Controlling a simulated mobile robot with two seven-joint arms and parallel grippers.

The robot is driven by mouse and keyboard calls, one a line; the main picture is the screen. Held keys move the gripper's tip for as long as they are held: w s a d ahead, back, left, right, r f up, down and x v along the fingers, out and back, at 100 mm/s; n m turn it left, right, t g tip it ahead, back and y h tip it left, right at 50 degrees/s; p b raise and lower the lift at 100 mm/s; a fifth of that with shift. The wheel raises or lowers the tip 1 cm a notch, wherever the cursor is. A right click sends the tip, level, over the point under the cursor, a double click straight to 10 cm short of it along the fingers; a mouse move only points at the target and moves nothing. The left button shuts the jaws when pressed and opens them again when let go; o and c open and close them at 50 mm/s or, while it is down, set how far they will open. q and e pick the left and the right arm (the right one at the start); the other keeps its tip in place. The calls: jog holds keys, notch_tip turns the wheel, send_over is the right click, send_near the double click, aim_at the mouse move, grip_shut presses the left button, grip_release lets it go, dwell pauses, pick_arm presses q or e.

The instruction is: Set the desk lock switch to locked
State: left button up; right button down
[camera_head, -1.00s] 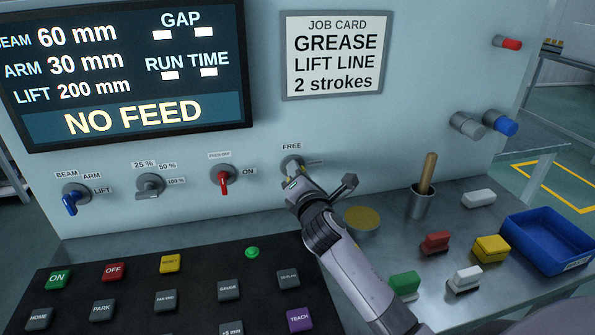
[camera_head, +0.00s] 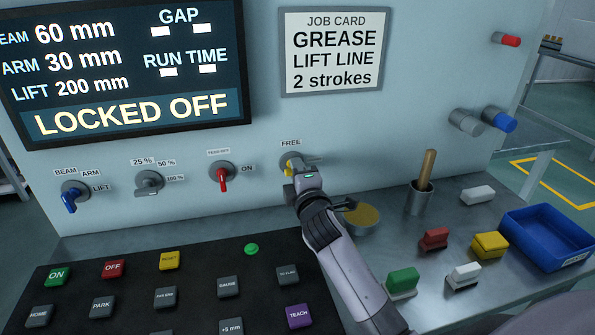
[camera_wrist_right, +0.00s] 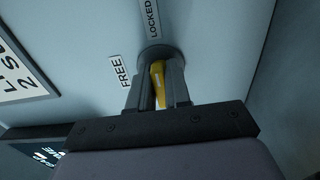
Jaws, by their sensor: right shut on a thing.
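The desk lock switch is a yellow-handled rotary knob (camera_head: 289,170) on the upright panel, under a FREE label (camera_head: 291,143). My right gripper (camera_head: 296,172) is at the switch, in front of it, and hides part of it. In the right wrist view the two fingers of the gripper (camera_wrist_right: 158,92) are closed on the yellow handle (camera_wrist_right: 158,84), one on each side. A LOCKED label (camera_wrist_right: 153,18) and the FREE label (camera_wrist_right: 120,70) show beside the knob there. The display (camera_head: 130,75) reads LOCKED OFF. My left gripper is out of view.
A red-handled switch (camera_head: 222,178) with an ON label is left of the lock switch. Buttons on a dark console (camera_head: 195,310) lie below. A tin (camera_head: 363,217), a cup with a wooden handle (camera_head: 420,198), coloured blocks and a blue tray (camera_head: 515,222) are on the right.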

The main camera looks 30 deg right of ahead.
jog(key=shift+f, duration=0.1)
dwell(0.4)
jog(key=c, duration=1.2)
grip_release()
jog(key=shift+o, duration=0.2)
jog(key=v, duration=0.7)
jog(key=shift+s, duration=0.1)
